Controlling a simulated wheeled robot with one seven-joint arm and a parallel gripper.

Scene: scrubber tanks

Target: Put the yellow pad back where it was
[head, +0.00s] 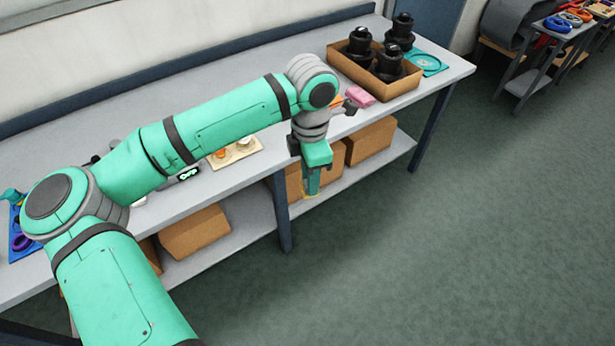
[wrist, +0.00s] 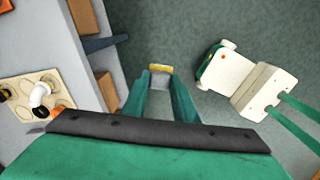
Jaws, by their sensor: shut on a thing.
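My gripper (head: 310,192) hangs in front of the bench's front edge, over the floor side, pointing down. In the wrist view its two green fingers (wrist: 160,80) are shut on the yellow pad (wrist: 160,68), which shows as a small yellow and grey piece between the fingertips. The pad is clear of the bench top. The place where it was cannot be told from these frames.
Cardboard boxes (head: 195,233) fill the lower shelf. Floor at right is open.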

